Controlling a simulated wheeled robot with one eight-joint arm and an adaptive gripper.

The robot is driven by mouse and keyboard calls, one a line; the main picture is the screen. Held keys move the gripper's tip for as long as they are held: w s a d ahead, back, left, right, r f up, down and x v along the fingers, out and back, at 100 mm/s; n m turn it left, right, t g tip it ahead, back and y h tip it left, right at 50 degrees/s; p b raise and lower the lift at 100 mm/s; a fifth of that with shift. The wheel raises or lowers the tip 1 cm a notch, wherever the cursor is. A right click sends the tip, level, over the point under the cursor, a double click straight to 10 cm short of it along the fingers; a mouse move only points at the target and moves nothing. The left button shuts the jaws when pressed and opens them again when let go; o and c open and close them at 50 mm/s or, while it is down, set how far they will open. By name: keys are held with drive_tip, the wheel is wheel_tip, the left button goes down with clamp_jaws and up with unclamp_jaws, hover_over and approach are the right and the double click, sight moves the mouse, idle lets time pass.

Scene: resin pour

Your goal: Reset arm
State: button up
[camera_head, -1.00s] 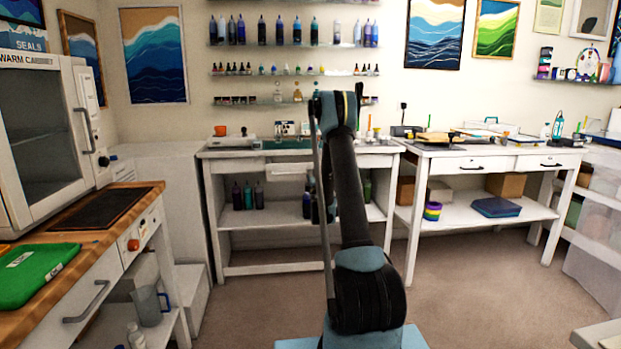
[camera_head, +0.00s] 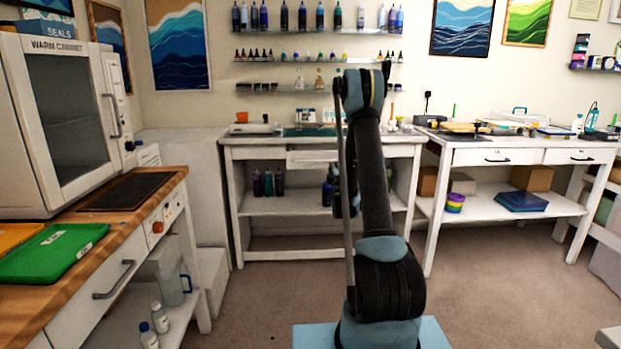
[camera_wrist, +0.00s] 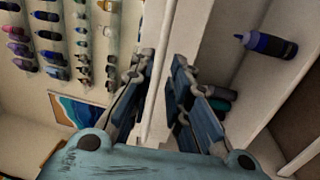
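My arm stands upright in the head view, with its top bent over. My gripper is largely hidden behind the arm links there. In the wrist view, my gripper (camera_wrist: 165,75) has its two blue-grey fingers apart, with nothing held between them. Behind the fingers are a pale rail and the white workbench with its shelf.
A white workbench (camera_head: 330,154) stands ahead, with bottles on its shelf. A second bench (camera_head: 520,156) is at right. Carpet (camera_head: 490,290) is clear at right.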

drive_tip(key=s+r+m+g, duration=0.3)
drive_tip(key=s+m+g, duration=0.1)
drive_tip(key=s, duration=0.8)
drive_tip(key=s+r+m+g, duration=0.4)
drive_tip(key=s+m, duration=0.1)
drive_tip(key=s, duration=0.6)
drive_tip(key=s+f+m+g, duration=0.2)
drive_tip(key=s+f+g, duration=0.1)
drive_tip(key=s, duration=1)
drive_tip(key=s+f+m+g, duration=0.3)
drive_tip(key=s+f, duration=0.1)
drive_tip(key=s, duration=1)
drive_tip(key=s+f+m+g, duration=0.3)
drive_tip(key=s+f, duration=0.1)
drive_tip(key=s, duration=1)
drive_tip(key=shift+a, duration=0.4)
drive_tip(key=shift+f, duration=0.1)
drive_tip(key=shift+w+f+g, duration=0.2)
drive_tip(key=shift+w+g, duration=0.1)
drive_tip(key=shift+w, duration=0.2)
